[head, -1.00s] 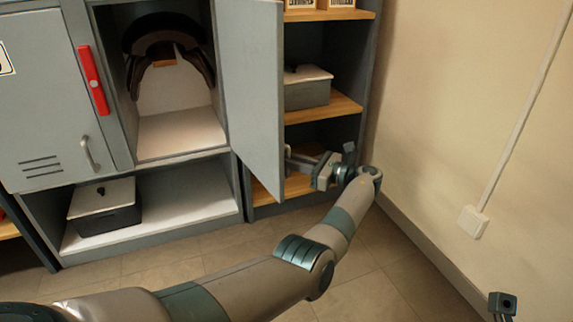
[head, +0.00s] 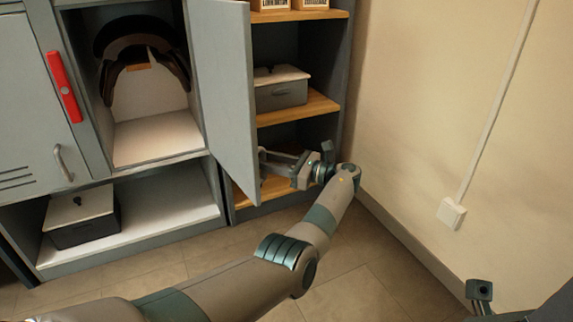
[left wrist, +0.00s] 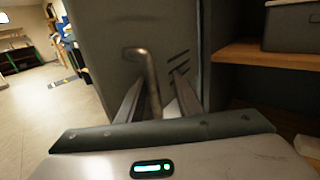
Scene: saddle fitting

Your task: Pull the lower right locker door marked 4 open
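The grey locker door (head: 226,95) stands swung wide out from its compartment, its inner face toward me in the head view. No number on it shows. In the left wrist view its outer face (left wrist: 95,45) has vent slots and a bent metal handle (left wrist: 150,80). My left gripper (head: 268,160) is at the door's outer side near its free edge. In the left wrist view its fingers (left wrist: 160,90) stand apart on either side of the handle, with a gap visible. Of my right arm only a small dark part shows at the lower right; its fingers are out of view.
The opened compartment (head: 160,140) holds a dark saddle-like thing (head: 140,55). Below, a lidded grey box (head: 82,217) sits on an open shelf. Wooden shelves (head: 300,106) with another box (head: 280,88) stand behind the door.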

